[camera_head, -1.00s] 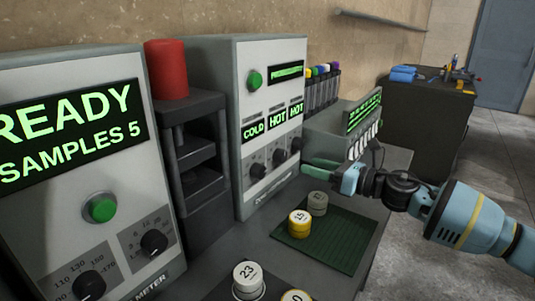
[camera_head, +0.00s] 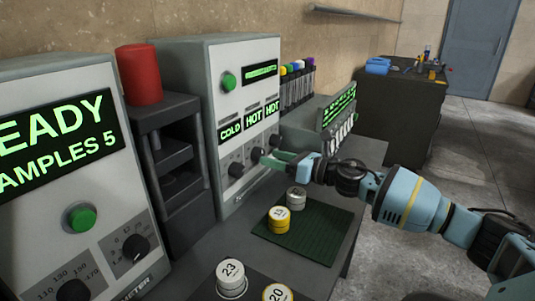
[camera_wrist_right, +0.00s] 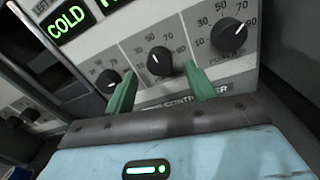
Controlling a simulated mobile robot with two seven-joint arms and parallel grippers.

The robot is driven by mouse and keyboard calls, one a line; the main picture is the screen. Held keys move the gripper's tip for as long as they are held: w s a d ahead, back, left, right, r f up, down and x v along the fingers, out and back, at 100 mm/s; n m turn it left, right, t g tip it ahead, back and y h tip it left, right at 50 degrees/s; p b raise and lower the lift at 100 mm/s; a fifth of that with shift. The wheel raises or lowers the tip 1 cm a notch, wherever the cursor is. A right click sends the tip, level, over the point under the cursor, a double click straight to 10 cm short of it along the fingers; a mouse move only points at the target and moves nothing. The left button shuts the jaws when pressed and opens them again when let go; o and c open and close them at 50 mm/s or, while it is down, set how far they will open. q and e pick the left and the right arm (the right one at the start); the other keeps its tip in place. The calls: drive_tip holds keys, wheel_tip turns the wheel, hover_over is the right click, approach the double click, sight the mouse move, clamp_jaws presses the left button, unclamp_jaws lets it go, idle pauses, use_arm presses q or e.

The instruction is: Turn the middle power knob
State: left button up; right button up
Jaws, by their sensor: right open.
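The press controller (camera_head: 205,90) is a grey box with COLD, HOT, HOT displays and a row of three black knobs. The middle power knob (camera_head: 257,155) is the centre one, and its white pointer shows in the right wrist view (camera_wrist_right: 160,62). My right gripper (camera_head: 268,158) is at the panel with its green fingers open. In the right wrist view the fingers (camera_wrist_right: 161,78) lie on either side of the middle knob, with a gap to it on both sides. How far the tips reach in depth is hard to tell. My left gripper is not in view.
The left knob (camera_wrist_right: 108,82) and right knob (camera_wrist_right: 229,36) flank the middle one closely. A green mat (camera_head: 325,245) with sample tins lies below my right arm. A black rack with a red cylinder (camera_head: 139,75) and a READY meter (camera_head: 60,180) stand at left.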

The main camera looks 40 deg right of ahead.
sight(258, 154)
drive_tip(key=shift+p+x, duration=0.3)
drive_tip(key=shift+x, duration=1.2)
drive_tip(key=c, duration=1)
drive_tip(key=shift+n, duration=0.5)
drive_tip(key=n+h+b, duration=0.1)
drive_tip(key=n+b, duration=0.4)
drive_tip(key=n, duration=1.1)
drive_tip(key=shift+a, duration=0.1)
drive_tip(key=shift+n, duration=0.3)
